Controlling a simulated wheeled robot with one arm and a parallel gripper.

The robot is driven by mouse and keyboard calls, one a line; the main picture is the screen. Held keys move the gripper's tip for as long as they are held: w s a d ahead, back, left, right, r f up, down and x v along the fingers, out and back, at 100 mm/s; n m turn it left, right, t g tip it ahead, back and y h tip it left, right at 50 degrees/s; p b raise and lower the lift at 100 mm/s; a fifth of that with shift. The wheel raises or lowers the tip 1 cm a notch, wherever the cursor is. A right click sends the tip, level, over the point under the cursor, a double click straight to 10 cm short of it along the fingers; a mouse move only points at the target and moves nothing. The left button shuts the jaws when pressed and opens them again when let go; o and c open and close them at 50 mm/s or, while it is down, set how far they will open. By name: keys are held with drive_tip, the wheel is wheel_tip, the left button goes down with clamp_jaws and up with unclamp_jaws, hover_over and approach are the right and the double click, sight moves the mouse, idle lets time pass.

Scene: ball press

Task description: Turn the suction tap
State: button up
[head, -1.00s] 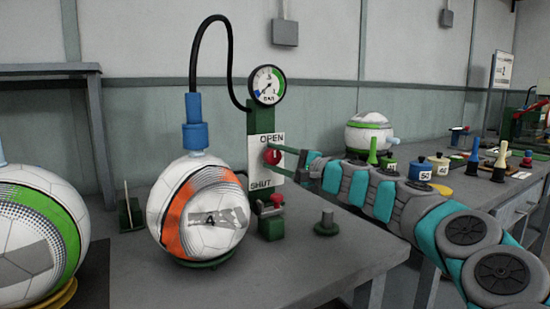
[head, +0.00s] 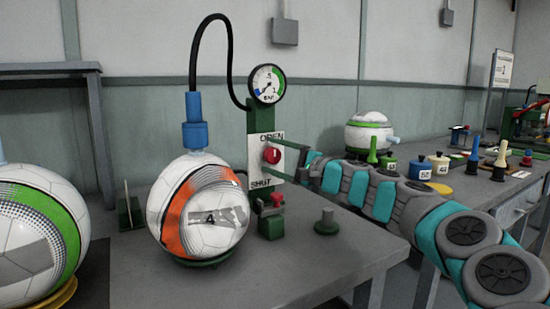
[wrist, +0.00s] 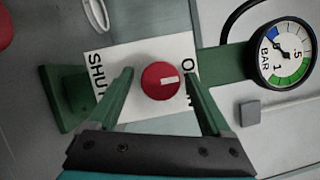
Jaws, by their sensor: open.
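The suction tap is a red round knob (head: 271,155) on a white plate (head: 262,172) marked OPEN at the top and SHUT at the bottom. In the wrist view the knob (wrist: 155,88) has a white mark pointing towards the OPEN side. My gripper (wrist: 158,69) is open, with one green finger on either side of the knob. A gap shows between each finger and the knob. My gripper also shows in the head view (head: 292,160), reaching in from the right. A pressure gauge (head: 267,84) sits above the plate; it also shows in the wrist view (wrist: 283,52).
A ball marked 4 (head: 187,215) stands left of the tap, under a blue fitting (head: 194,128) with a black hose. A small red-topped clamp (head: 272,222) and a grey-green peg (head: 327,222) stand in front. Weights (head: 420,170) and another ball (head: 368,133) are at the right.

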drive_tip(key=r+b+v, duration=0.1)
drive_tip(key=v, duration=0.6)
drive_tip(key=shift+s+d+f, duration=0.2)
drive_tip(key=shift+d+f, duration=0.15)
drive_tip(key=shift+f, duration=0.15)
